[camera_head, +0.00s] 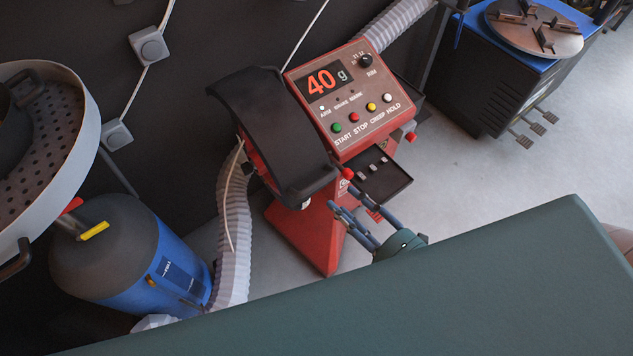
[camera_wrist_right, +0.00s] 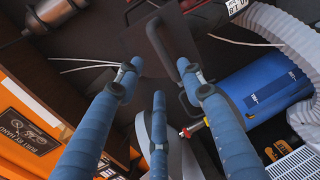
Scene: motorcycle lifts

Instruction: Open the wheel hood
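The wheel hood (camera_head: 268,125) is a black curved cover on the left side of the red wheel balancer (camera_head: 305,232). It arches over the machine's side and its lower front end hangs near a red knob. My right gripper (camera_head: 347,213) is just below and right of that end, apart from it. Its blue fingers are spread and empty; they also show in the right wrist view (camera_wrist_right: 158,80). A dark surface with a black handle-like bar (camera_wrist_right: 160,42) lies beyond the fingertips there; I cannot tell whether it belongs to the hood. My left gripper is out of view.
A blue tank (camera_head: 130,255) with a perforated round basin (camera_head: 50,125) stands left. A ribbed white hose (camera_head: 232,220) runs beside the balancer. A small black tray (camera_head: 385,185) juts out near my right gripper. Grey floor (camera_head: 480,175) is clear to the right.

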